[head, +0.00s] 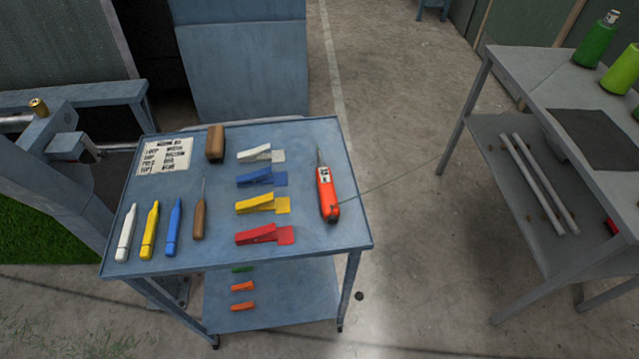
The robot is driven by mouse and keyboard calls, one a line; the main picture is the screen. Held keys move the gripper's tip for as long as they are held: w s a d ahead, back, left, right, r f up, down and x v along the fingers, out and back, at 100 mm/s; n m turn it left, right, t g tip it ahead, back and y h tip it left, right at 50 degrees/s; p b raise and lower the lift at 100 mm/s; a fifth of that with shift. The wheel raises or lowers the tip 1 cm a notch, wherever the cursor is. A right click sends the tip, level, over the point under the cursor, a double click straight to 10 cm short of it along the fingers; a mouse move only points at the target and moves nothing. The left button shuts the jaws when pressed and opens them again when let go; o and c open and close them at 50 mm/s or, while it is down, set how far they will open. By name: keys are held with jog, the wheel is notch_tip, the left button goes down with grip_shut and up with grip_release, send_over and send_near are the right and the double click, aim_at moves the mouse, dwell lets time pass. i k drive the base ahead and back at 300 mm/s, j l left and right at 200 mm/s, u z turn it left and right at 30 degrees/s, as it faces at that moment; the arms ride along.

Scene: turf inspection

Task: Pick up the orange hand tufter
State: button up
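The orange hand tufter (327,192) lies near the right edge of the blue-grey cart's top (225,248). Its thin needle end points away toward the back of the cart. A pale green thread runs from it to the right, past the cart edge. My gripper is not in view.
Clips in red (264,235), yellow (262,203), blue (261,177) and white (260,154) lie left of the tufter. Markers, an awl (200,215), a brown block (215,143) and a printed card (165,156) lie further left.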

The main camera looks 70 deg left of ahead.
aim_at(323, 177)
jog(key=i+j+u, duration=0.15)
jog(key=i+u, duration=0.55)
jog(key=u, duration=0.15)
jog(key=i+l+u, duration=0.1)
jog(key=i+u, duration=0.3)
jog(key=i+j+z, duration=0.6)
jog(key=z, duration=0.45)
jog(key=j+z, duration=0.25)
jog(key=z, duration=0.35)
jog(key=i+j+z, duration=0.1)
jog(key=j+z, duration=0.15)
jog(key=z, duration=0.3)
jog(key=j+z, duration=0.25)
jog(key=z, duration=0.35)
jog(key=k+j+z, duration=0.1)
jog(key=j+z, duration=0.15)
jog(key=z, duration=0.35)
jog(key=k+j+z, duration=0.1)
jog(key=z, duration=0.5)
jog(key=k+j+z, duration=0.2)
jog(key=z, duration=0.4)
jog(key=k+z, duration=0.15)
jog(key=z, duration=0.45)
